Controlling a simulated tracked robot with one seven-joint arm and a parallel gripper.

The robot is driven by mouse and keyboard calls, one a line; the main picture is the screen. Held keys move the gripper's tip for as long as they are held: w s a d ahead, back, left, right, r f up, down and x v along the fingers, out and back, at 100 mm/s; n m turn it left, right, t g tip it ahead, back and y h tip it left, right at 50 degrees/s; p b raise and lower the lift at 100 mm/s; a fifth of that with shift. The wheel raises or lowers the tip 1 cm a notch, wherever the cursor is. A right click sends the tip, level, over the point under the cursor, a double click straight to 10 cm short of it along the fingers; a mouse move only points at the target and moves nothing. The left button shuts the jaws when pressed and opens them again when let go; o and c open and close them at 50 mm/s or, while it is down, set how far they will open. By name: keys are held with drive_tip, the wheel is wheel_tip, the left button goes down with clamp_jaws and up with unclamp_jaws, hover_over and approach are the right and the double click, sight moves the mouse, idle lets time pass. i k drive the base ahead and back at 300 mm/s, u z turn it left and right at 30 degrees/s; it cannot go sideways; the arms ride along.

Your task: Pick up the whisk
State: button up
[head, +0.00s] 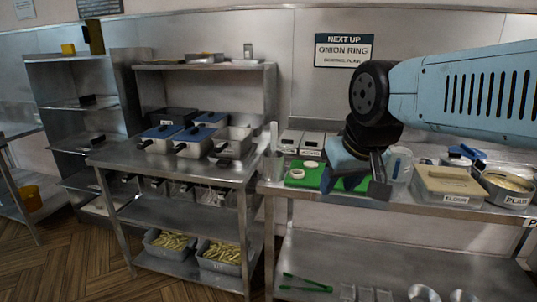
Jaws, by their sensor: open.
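I cannot make out a whisk clearly in the head view. A metal container (274,167) at the left end of the right-hand bench holds a pale upright utensil (274,136), whose kind I cannot tell. My gripper (350,184) hangs from the blue arm above a green board (303,181) on that bench. It is open, with nothing visible between its fingers, and it hides part of the board. Pale rings (296,173) lie on the board's left side. A clear container (399,166) stands just right of my gripper.
A flour box (447,184) and a round tin (509,188) stand right on the bench. Lidded containers (301,143) stand behind the board. Green tongs (305,284) lie on the lower shelf. Wooden floor is free at left.

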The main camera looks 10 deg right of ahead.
sight(273, 126)
drive_tip(key=u, duration=1.65)
drive_tip(key=i, duration=0.1)
drive_tip(key=z, duration=3.15)
drive_tip(key=k, duration=1.15)
drive_tip(key=u, duration=0.65)
drive_tip(key=i, duration=1)
